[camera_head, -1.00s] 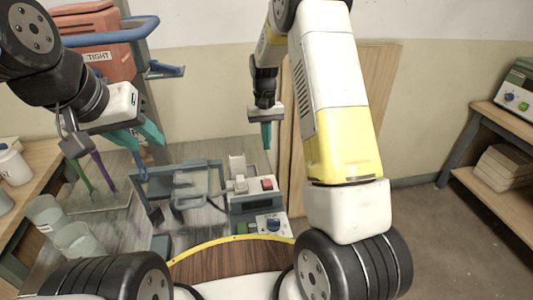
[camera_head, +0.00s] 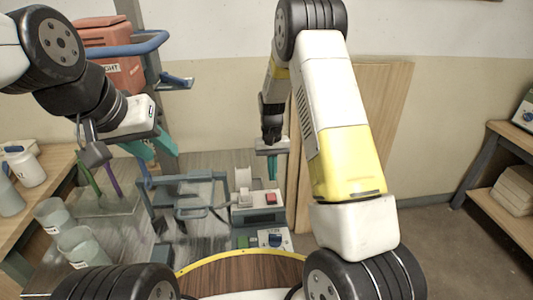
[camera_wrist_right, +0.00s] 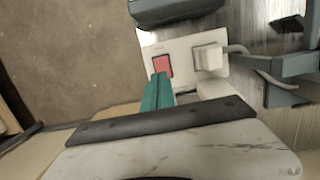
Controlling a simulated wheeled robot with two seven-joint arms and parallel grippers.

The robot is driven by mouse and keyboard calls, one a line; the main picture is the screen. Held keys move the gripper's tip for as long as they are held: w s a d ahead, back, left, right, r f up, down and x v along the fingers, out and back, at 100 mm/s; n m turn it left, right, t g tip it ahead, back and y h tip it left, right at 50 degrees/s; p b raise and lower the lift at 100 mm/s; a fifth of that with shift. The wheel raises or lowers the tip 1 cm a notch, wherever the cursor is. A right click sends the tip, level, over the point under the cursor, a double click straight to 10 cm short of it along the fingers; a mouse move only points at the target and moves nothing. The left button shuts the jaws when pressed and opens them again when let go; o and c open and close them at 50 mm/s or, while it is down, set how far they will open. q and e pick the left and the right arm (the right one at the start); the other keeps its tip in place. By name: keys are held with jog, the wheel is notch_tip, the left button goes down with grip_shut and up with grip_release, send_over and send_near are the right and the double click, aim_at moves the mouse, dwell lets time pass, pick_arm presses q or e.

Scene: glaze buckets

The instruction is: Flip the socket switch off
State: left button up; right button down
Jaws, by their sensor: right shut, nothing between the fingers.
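The socket (camera_head: 257,206) is a pale strip with a red switch (camera_head: 271,198) at its right and a white plug (camera_head: 244,197) at its left. In the right wrist view the red switch (camera_wrist_right: 162,65) and the plug (camera_wrist_right: 208,57) show clearly on the pale socket face (camera_wrist_right: 182,52). My right gripper (camera_head: 272,174) points down above the switch, its teal fingers shut and empty. In the right wrist view its fingertips (camera_wrist_right: 159,77) appear at the switch's near edge; I cannot tell whether they touch. My left gripper (camera_head: 150,148) is at the upper left, its teal fingers apart, far from the socket.
A blue-grey frame (camera_head: 185,190) stands left of the socket. A wooden board (camera_head: 385,110) leans on the wall behind my right arm.

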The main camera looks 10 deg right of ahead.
aim_at(273, 198)
jog(key=f, duration=0.2)
jog(key=s+f, duration=0.1)
jog(key=f, duration=0.4)
jog(key=shift+s+f, duration=0.15)
